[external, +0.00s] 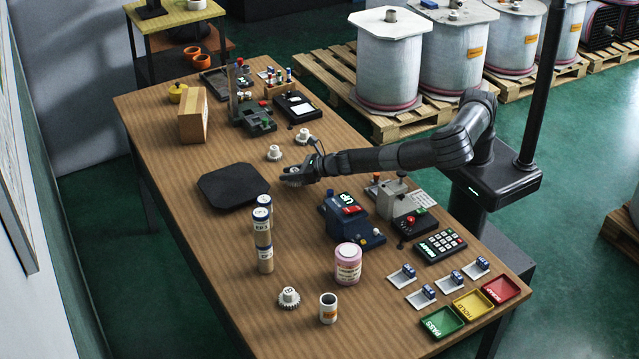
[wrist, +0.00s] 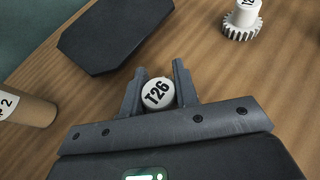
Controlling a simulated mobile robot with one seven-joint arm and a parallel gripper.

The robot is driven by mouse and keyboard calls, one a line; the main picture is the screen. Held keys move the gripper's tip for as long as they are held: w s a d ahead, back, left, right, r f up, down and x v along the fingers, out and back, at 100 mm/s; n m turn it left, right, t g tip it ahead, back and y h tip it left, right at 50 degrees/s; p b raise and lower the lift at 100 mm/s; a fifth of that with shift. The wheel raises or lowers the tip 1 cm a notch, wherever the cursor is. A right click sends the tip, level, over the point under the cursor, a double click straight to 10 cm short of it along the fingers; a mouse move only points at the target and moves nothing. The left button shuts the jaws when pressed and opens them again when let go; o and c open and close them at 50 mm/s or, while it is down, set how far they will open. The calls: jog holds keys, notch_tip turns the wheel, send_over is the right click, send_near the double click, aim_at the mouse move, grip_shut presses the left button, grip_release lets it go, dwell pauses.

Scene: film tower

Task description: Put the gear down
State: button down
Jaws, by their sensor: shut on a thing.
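My gripper (external: 296,175) is low over the middle of the wooden table in the external view. In the wrist view my gripper (wrist: 158,90) is shut on a white gear (wrist: 157,93) with a round top marked T26. The gear's lower part is mostly hidden in the external view, and I cannot tell whether it touches the table. A black mat (external: 234,186) with cut corners lies just left of my gripper. The mat also shows in the wrist view (wrist: 112,33), beyond the left finger and apart from the gear.
Other white gears stand nearby (external: 274,153) and at the front (external: 288,297). Tan tubes (external: 264,240) stand front-left of my gripper. A blue device (external: 345,217) and a pink jar (external: 348,264) stand at the front right. Bare table lies between my gripper and the tubes.

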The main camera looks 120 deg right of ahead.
jog(key=r, duration=0.2)
jog(key=s+d+r, duration=0.1)
jog(key=shift+r, duration=0.1)
jog(key=s+d+r, duration=0.6)
jog(key=s, duration=0.1)
jog(key=w+d+r+n+t+y, duration=0.2)
jog(key=w+d, duration=0.3)
jog(key=w, duration=0.6)
jog(key=w+d+r+n+t+y, duration=0.1)
jog(key=w+d+n+y, duration=0.2)
jog(key=w, duration=0.9)
jog(key=h, duration=0.1)
send_over(214, 184)
jog(key=shift+m, duration=0.3)
notch_tip(214, 184, down, 7)
jog(key=shift+r, duration=0.2)
jog(key=shift+f, duration=2)
jog(key=shift+f, duration=0.1)
jog(key=c, duration=1.1)
grip_release()
